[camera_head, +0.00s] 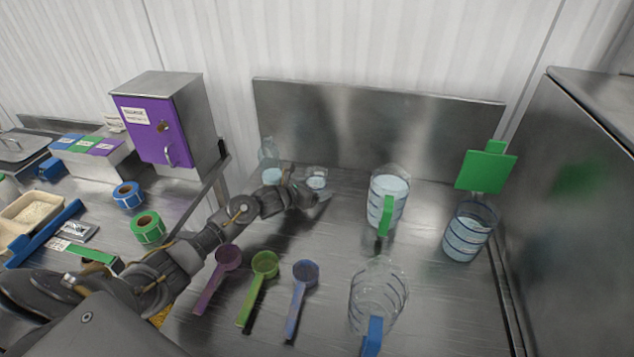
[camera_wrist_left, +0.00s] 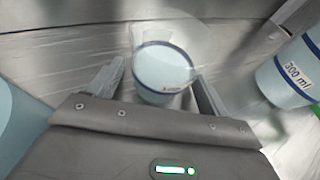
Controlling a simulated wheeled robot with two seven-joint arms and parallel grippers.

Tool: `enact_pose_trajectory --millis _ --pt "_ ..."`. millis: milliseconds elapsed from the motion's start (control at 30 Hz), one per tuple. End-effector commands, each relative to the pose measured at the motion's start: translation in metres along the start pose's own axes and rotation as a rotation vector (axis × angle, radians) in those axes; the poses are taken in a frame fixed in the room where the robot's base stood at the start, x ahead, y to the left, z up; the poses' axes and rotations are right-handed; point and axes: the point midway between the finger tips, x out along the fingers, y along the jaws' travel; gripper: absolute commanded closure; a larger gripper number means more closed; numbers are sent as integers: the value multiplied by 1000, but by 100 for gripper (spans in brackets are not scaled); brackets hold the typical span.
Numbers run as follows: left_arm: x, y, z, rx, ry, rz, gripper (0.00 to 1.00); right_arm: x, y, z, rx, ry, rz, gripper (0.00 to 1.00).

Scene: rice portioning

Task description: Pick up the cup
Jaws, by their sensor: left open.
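The small clear cup (camera_head: 317,178) stands on the metal table near the back panel, with pale contents or base. In the left wrist view the cup (camera_wrist_left: 163,70) has a blue-ringed rim and a pale blue-white inside. My left gripper (camera_head: 312,194) reaches to the cup from the front left. In the wrist view its two fingers (camera_wrist_left: 158,88) are apart, one on each side of the cup, and I cannot tell whether they touch it. My right gripper is not in view.
A clear bottle (camera_head: 270,160) stands left of the cup. A green-handled pitcher (camera_head: 389,186), a blue-handled pitcher (camera_head: 379,290) and a banded container (camera_head: 469,233) stand to the right. Purple (camera_head: 228,256), green (camera_head: 265,264) and blue (camera_head: 304,271) scoops lie in front.

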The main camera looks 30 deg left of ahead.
Motion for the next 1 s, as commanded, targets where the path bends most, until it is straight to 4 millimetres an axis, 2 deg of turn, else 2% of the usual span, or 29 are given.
enact_pose_trajectory --millis 200,600,1000 --pt "0 0 0 0 0 1 21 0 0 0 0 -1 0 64" --pt "0 0 0 0 1 1 72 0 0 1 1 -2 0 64" --pt "0 1 2 1 -1 1 73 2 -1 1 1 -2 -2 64"
